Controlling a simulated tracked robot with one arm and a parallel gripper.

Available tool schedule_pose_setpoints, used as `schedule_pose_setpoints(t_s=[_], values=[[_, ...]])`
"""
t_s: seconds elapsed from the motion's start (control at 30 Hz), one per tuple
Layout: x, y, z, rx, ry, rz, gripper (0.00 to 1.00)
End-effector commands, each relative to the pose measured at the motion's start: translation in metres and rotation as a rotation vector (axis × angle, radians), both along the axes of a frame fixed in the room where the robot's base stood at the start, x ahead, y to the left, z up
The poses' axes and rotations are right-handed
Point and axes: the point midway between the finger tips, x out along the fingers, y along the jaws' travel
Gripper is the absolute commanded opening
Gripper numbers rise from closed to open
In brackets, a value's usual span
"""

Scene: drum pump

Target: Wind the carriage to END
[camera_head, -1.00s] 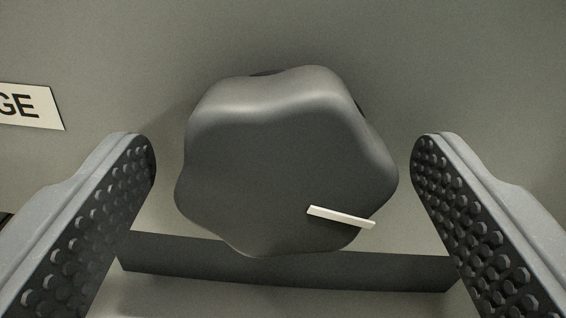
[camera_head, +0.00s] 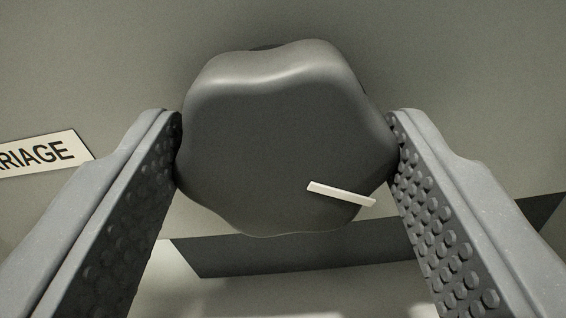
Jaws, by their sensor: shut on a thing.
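A dark grey lobed knob (camera_head: 270,140) fills the middle of the view, on a grey panel. A white pointer line (camera_head: 341,194) on its face runs toward the lower right edge. My gripper (camera_head: 285,150) is shut on the knob, one studded finger against its left side and the other against its right. A label at the left, cut off by the frame edge, reads "RIAGE" (camera_head: 38,153). The carriage itself and an END mark are not in view.
The grey panel (camera_head: 480,60) is plain around the knob. A dark strip (camera_head: 290,256) runs across below the knob, with a pale surface (camera_head: 290,296) under it.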

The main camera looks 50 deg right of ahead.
Motion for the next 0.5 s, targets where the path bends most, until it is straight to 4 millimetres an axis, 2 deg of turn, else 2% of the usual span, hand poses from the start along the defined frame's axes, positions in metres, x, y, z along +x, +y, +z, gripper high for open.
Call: schedule_pose_setpoints(t_s=[0.5], values=[[-0.0023,-0.0012,-0.0018,0.194,-0.259,-0.003,0.34]])
